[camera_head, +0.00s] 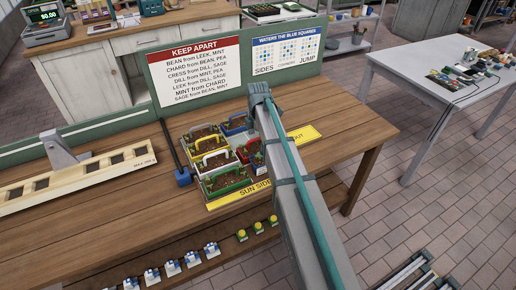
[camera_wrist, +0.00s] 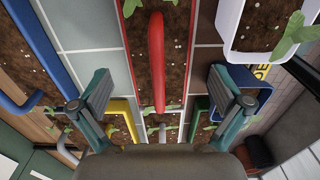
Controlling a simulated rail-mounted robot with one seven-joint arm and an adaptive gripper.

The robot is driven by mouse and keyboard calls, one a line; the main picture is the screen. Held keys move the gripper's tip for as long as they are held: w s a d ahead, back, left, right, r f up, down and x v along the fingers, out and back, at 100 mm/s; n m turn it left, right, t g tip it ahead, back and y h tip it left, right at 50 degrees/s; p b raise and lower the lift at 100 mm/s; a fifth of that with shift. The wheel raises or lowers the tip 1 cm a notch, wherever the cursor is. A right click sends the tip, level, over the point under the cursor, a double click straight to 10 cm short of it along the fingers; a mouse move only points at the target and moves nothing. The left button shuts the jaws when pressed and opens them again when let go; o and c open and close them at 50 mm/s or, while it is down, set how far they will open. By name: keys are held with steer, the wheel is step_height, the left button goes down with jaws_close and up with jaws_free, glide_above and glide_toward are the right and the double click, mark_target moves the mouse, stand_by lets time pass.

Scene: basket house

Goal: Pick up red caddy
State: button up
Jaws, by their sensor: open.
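The red caddy (camera_wrist: 127,40) is a soil-filled tray with a red arched handle (camera_wrist: 157,60), seen at the top middle of the wrist view. My gripper (camera_wrist: 160,84) is open, one finger on each side of the handle's line. The fingers look apart from the handle; the gap in depth is hard to judge. In the head view, the red caddy (camera_head: 241,152) sits among the other caddies on the bench, partly hidden behind my arm. My fingers are hidden there.
A blue caddy (camera_wrist: 57,42) and a white caddy (camera_wrist: 227,25) flank the red one. A green caddy (camera_head: 224,183) and yellow caddy (camera_head: 193,138) are close by. A sign board (camera_head: 200,72) stands behind. A slotted wooden rack (camera_head: 75,180) lies left.

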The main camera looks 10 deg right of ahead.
mark_target(258, 147)
steer(key=shift+w+f+p, duration=0.1)
steer(key=shift+f+p, duration=0.4)
steer(key=shift+f, duration=1.5)
steer(key=c, duration=1.2)
steer(key=shift+c, duration=0.7)
steer(key=shift+r, duration=0.2)
